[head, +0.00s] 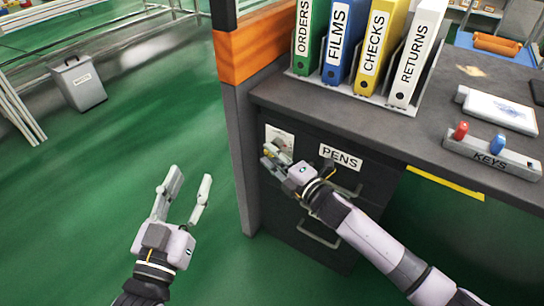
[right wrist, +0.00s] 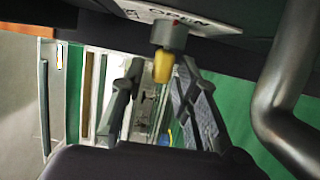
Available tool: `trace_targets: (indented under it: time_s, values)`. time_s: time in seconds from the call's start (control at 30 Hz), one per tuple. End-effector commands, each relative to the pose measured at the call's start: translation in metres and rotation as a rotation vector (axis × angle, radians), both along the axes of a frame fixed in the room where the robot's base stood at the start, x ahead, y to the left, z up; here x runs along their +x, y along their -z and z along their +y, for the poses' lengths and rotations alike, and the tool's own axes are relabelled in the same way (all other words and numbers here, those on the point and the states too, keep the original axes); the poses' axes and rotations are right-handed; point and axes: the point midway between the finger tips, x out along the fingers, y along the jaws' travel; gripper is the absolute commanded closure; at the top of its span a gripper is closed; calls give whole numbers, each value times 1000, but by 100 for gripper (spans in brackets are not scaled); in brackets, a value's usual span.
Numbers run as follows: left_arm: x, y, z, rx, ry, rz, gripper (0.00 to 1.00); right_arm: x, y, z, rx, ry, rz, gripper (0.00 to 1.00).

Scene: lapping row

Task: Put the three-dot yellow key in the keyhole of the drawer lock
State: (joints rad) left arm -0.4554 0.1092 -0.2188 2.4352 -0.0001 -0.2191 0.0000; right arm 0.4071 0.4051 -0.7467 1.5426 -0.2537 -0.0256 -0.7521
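A yellow key (right wrist: 163,68) sticks out from the grey round drawer lock (right wrist: 169,36) in the right wrist view. Its dots cannot be made out. My right gripper (right wrist: 160,72) has one finger on each side of the key, with gaps showing, so it looks open around it. In the head view my right gripper (head: 270,157) is at the upper left of the drawer front, by a white plate (head: 280,138), and mostly hides the lock. My left gripper (head: 187,190) is open and empty over the green floor, left of the cabinet.
The drawer labelled PENS (head: 340,158) has a bar handle, which shows large at the right of the wrist view (right wrist: 285,85). A KEYS rack (head: 490,158) with a red and a blue key stands on the desktop. Binders (head: 370,45) stand behind.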

Motion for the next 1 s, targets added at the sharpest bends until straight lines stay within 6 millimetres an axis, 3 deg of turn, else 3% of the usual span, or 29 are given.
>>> trace_targets:
  time_s: [0.47, 1.0]
  values:
    - [0, -2, -1, 0, 2, -5, 60, -5, 1, -3, 0, -1, 1, 62]
    - [0, -1, 0, 0, 0, -2, 60, -84, 2, -62, 0, 0, 4, 62]
